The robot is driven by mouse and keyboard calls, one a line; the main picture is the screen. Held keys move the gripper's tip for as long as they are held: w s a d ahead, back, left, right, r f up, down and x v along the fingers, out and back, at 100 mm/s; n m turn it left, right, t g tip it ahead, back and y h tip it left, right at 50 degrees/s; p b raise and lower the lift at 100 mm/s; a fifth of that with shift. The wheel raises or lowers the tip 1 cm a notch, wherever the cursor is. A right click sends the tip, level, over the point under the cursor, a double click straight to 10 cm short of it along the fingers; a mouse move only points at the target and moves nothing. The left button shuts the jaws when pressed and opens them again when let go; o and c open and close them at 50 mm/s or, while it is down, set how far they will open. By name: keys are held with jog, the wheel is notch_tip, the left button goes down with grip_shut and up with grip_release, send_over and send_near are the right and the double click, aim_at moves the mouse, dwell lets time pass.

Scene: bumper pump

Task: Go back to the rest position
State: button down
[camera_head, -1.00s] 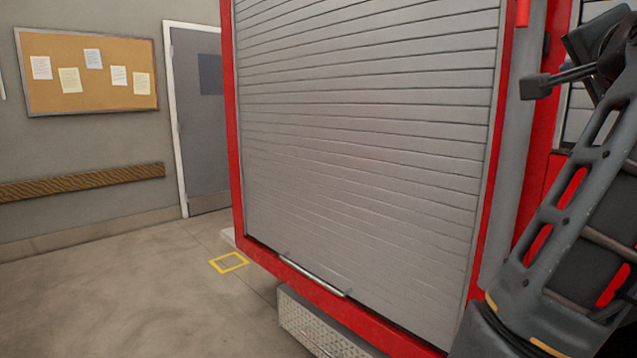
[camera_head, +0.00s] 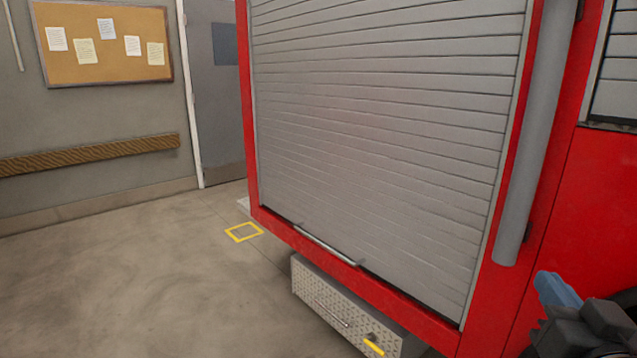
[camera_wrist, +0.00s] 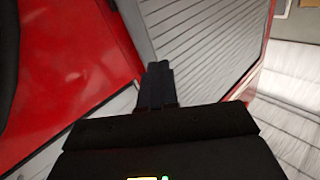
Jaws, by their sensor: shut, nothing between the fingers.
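My gripper (camera_wrist: 160,72) shows in the wrist view with its two dark fingers together and nothing between them. It points toward the grey roller shutter (camera_wrist: 205,45), which fills the upper middle of that view. In the head view, a dark part of my arm shows at the lower right corner, in front of the red truck body.
The red fire truck (camera_head: 580,190) with its closed roller shutter (camera_head: 390,130) stands close ahead. A metal step box (camera_head: 340,305) sits below it. A grey vertical pipe (camera_head: 540,130) runs right of the shutter. Open floor (camera_head: 120,280) lies left, with a yellow square marking (camera_head: 244,232).

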jog(key=s+a+f+n+g+y, duration=0.1)
jog(key=s+a+f+n+y, duration=0.15)
jog(key=s+f, duration=0.55)
jog(key=s+a+f+n+y, duration=0.1)
jog(key=s+a+f+n, duration=0.3)
jog(key=s, duration=0.6)
jog(key=s+a+f+m+g, duration=0.1)
jog(key=s+a+m+g, duration=0.1)
jog(key=s, duration=1.5)
jog(key=shift+a+f+y, duration=0.3)
jog(key=shift+a+y, duration=0.15)
jog(key=shift+a, duration=0.15)
